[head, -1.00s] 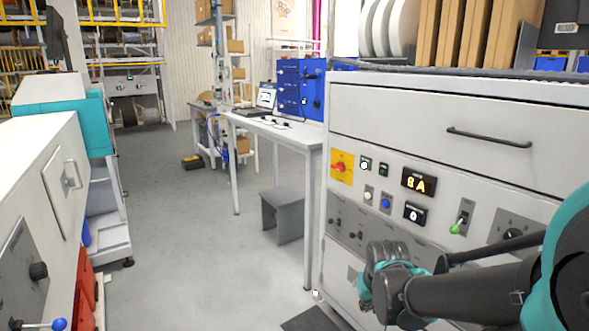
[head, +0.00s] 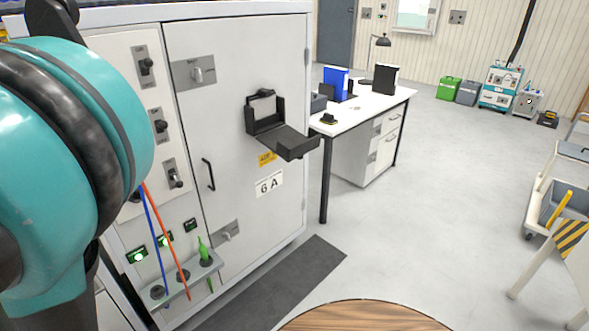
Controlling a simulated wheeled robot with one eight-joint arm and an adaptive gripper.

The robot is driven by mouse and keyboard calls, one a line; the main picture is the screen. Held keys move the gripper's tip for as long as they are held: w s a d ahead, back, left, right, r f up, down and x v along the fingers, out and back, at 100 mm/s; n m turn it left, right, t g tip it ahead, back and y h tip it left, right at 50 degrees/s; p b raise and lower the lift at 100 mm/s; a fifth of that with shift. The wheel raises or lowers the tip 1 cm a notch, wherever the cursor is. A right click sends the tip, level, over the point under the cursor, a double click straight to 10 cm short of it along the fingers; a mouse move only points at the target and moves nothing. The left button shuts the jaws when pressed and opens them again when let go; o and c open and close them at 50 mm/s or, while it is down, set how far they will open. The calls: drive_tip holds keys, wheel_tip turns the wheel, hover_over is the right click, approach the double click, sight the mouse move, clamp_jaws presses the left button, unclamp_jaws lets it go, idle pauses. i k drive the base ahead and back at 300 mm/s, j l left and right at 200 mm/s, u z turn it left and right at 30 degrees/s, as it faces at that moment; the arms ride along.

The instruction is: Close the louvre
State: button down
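I cannot make out a slatted louvre for certain in the head view. A grey cabinet (head: 243,60) stands at left of centre, with a tall door bearing a black handle (head: 208,174) and a "6 A" label (head: 269,184). A black holder with a lowered flap (head: 287,141) juts from that door. Metal latches (head: 196,71) sit at the door's upper left and lower left. My teal and black arm fills the left side and hides part of the cabinet. My gripper is out of view.
A white desk (head: 362,108) with folders stands behind the cabinet. A dark mat (head: 285,290) lies before it, and a round wooden top (head: 352,317) is at the bottom. A trolley (head: 552,205) and a striped stand (head: 572,240) are at right. The middle floor is clear.

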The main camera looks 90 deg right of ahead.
sight(286, 142)
drive_tip(key=z, duration=2.85)
drive_tip(key=j+z, duration=0.15)
drive_tip(key=z, duration=0.2)
drive_tip(key=k+z, duration=0.1)
drive_tip(key=z, duration=0.25)
drive_tip(key=k+j+z, duration=0.15)
drive_tip(key=k+j+u, duration=0.25)
drive_tip(key=u, duration=0.2)
